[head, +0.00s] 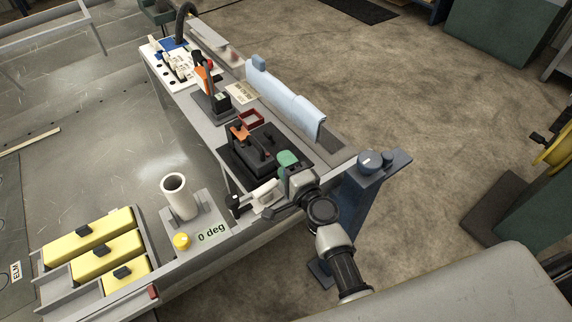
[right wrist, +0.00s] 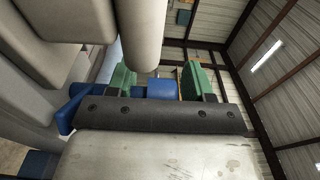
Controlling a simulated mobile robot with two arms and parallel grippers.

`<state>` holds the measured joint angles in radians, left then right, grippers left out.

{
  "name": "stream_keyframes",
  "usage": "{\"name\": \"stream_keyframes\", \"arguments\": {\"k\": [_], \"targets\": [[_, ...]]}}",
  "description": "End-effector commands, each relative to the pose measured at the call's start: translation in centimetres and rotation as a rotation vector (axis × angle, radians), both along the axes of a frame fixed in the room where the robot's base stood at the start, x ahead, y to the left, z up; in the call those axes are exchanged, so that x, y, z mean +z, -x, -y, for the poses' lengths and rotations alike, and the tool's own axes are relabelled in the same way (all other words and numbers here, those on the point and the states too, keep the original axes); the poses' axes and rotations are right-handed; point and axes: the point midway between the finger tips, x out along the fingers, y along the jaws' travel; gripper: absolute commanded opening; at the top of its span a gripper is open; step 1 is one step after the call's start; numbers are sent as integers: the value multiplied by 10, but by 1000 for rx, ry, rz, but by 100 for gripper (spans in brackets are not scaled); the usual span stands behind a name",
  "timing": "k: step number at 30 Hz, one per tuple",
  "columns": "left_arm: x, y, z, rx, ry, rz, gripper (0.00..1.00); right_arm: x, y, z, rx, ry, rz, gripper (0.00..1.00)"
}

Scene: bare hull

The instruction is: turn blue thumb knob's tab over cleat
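In the right wrist view, my right gripper (right wrist: 160,82) shows two green finger pads standing apart. A small blue block (right wrist: 160,88) shows between them with gaps on both sides; it may be the blue thumb knob's tab, but I cannot tell how near it is. More blue parts (right wrist: 75,110) show left of the fingers. In the head view, my right gripper (head: 287,160) is at the near end of the bench, and its green pad hides what is at the fingertips. The cleat cannot be made out. My left gripper is not in view.
A dark blue stand (head: 362,195) with a pale round disc on top is close right of my right wrist. A black fixture (head: 255,147) and a light blue cover (head: 283,98) lie beyond. A white cylinder (head: 176,196) and yellow blocks (head: 98,254) are left. The floor beyond is open.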

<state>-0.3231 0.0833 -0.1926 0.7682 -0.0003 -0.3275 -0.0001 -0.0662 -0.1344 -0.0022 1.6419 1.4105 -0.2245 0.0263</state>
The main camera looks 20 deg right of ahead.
Motion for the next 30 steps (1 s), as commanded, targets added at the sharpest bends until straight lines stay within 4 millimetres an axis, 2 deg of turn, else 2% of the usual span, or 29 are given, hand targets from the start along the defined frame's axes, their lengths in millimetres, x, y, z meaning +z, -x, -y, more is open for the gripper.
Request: {"name": "stream_keyframes", "arguments": {"k": [7, 10, 14, 22, 30], "targets": [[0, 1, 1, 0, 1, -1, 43, 0, 1, 0, 0, 0, 1, 51], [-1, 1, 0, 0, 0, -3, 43, 0, 7, 2, 0, 1, 0, 51], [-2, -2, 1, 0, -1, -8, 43, -1, 28, 6, 0, 1, -1, 51], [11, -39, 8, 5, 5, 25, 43, -3, 82, 18, 0, 2, -2, 51], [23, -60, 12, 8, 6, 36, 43, -1, 104, 23, 0, 0, 0, 51]]}}
